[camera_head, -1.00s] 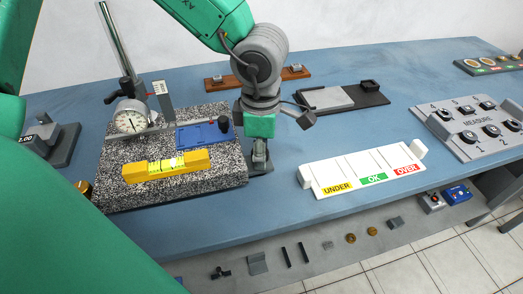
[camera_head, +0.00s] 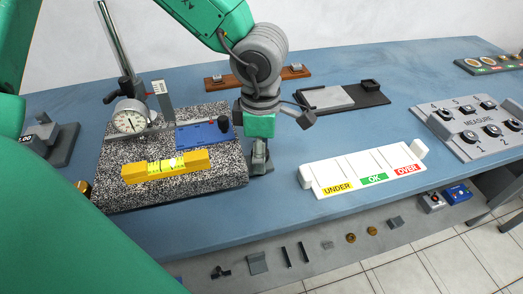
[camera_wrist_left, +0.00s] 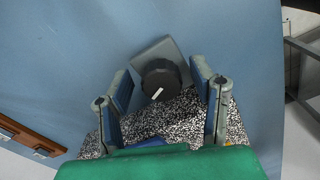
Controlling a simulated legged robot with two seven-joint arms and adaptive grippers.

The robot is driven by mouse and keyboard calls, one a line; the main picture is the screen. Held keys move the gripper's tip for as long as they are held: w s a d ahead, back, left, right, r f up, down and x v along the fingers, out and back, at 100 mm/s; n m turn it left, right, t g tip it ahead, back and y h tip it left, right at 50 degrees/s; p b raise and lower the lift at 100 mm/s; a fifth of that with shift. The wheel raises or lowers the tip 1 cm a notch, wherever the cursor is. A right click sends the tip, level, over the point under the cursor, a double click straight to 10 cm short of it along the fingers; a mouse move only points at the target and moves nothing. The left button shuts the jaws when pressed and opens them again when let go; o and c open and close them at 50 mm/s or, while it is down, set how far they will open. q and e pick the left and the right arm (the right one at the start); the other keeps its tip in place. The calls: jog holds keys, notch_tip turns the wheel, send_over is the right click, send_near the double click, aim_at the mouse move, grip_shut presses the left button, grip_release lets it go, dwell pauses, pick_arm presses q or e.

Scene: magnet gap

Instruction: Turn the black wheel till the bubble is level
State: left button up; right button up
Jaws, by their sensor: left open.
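The yellow level (camera_head: 165,167) with its light green vial lies on the speckled granite plate (camera_head: 120,194). Dark lines show in the vial, but the bubble's exact place is too small to tell. The black wheel (camera_wrist_left: 160,78) with a white mark sits on a grey block (camera_wrist_left: 152,48) by the plate's edge. My left gripper (camera_head: 259,160) is over that block in the head view and hides the wheel there. In the left wrist view my left gripper (camera_wrist_left: 163,100) is open, with one finger on each side of the wheel and gaps between. My right gripper is not in view.
A dial gauge (camera_head: 130,118) on a stand and a blue piece (camera_head: 203,133) are on the plate. A white UNDER/OK/OVER tray (camera_head: 364,165) stands to the right. Behind are a brown rack (camera_head: 228,82) and a dark tray (camera_head: 375,96). Blue table is bare between them.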

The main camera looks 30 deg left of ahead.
pick_arm(q)
notch_tip(320, 180, up, 12)
dwell(0.5)
jog(key=shift+w+f, duration=0.1)
